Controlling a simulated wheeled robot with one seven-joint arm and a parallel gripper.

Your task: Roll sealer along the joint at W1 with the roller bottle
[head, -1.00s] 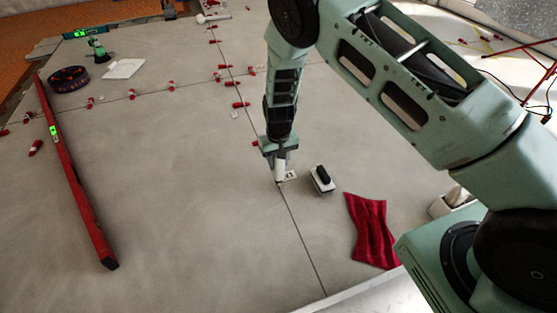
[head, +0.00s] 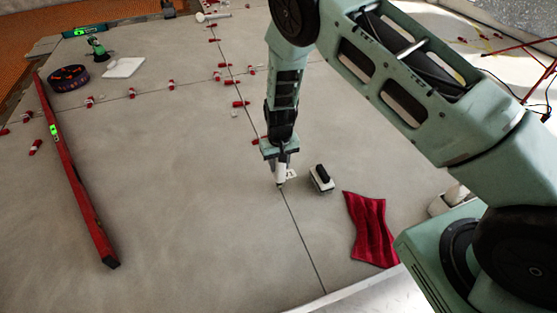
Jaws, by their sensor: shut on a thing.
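My gripper (head: 280,158) is shut on the white roller bottle (head: 281,177), which points down with its tip at the dark joint line. I cannot tell whether the tip touches the tile. The joint (head: 303,240) runs from the tip toward the near edge of the floor and also on behind the gripper to the far side. A small white label (head: 291,174) lies just right of the bottle, partly hidden by it; its lettering is too small to read fully.
A black-handled white block (head: 321,179) and a red cloth (head: 370,230) lie right of the joint. A long red level (head: 77,180) lies at left. Several red clips (head: 240,104) stand along the farther joints. The tile around the near joint is clear.

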